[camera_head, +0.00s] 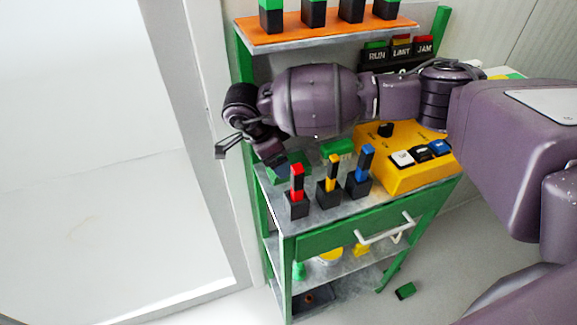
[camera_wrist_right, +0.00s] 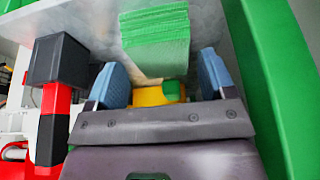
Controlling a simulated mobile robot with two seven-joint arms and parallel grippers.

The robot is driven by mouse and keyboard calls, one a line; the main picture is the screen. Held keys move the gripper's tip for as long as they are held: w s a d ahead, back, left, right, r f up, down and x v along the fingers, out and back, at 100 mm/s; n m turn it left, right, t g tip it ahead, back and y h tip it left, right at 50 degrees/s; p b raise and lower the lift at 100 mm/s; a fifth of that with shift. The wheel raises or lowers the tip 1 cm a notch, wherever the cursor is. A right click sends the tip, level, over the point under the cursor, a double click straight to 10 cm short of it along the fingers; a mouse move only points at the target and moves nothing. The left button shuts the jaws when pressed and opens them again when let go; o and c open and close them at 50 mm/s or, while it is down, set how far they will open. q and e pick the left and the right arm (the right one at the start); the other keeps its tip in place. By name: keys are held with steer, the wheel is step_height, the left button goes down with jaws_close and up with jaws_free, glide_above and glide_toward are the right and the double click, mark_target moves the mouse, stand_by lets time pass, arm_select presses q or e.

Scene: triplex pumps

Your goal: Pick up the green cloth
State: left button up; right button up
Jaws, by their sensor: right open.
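The green cloth (camera_wrist_right: 156,35) looks like a folded, layered stack on the grey metal shelf, just beyond my fingertips in the wrist view. In the head view a dark green patch (camera_head: 295,164), probably the same cloth, shows behind the red switch, partly hidden by my wrist. My right gripper (camera_wrist_right: 162,80) is open, its two blue fingers spread about as wide as the cloth or wider. The cloth does not appear gripped; whether a finger touches it I cannot tell. In the head view the right gripper (camera_head: 275,160) is mostly hidden by its own wrist. My left gripper is not in view.
Red (camera_head: 297,188), yellow (camera_head: 330,182) and blue (camera_head: 362,172) switches stand along the shelf's front. A yellow control box (camera_head: 405,176) is to the right. A green post (camera_wrist_right: 275,80) stands close right of the gripper. An orange upper shelf (camera_head: 330,30) is above.

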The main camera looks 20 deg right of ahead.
steer(key=x, duration=0.3)
steer(key=c, duration=0.7)
steer(key=shift+r, duration=0.4)
steer(key=v, duration=0.2)
steer(key=shift+w+r, duration=0.1)
steer(key=shift+r, duration=0.35)
steer(key=a, duration=0.5)
steer(key=a+b, duration=0.1)
steer(key=a, duration=0.5)
steer(key=a+b, duration=0.1)
steer(key=a, duration=0.5)
steer(key=shift+s+a+f, duration=0.1)
steer(key=shift+s+a, duration=0.1)
steer(key=shift+s, duration=0.1)
